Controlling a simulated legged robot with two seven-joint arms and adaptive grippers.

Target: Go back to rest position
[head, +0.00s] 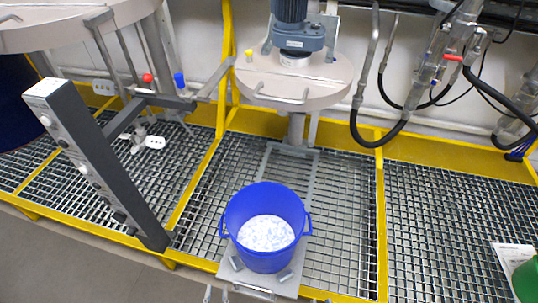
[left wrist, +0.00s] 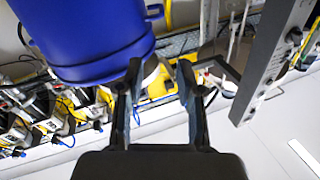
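My left gripper (left wrist: 160,68) shows in the left wrist view with its two dark fingers apart and nothing held between them. A blue cylinder with a side handle, which looks like the blue bucket (left wrist: 85,40), is at the upper left there, beyond the fingers. In the head view the blue bucket (head: 263,262) stands upright on a grey plate (head: 286,282) with white, speckled material inside. Small grey tips at the bottom edge of the head view may belong to my left gripper, but too little shows. My right gripper is in neither view.
A grey control post (head: 100,160) leans left of the bucket and shows in the left wrist view (left wrist: 272,60). An agitator lid (head: 293,80) with motor is behind. Yellow-framed grating (head: 440,230) surrounds the plate. A green object (head: 526,280) is far right. Hoses hang upper right.

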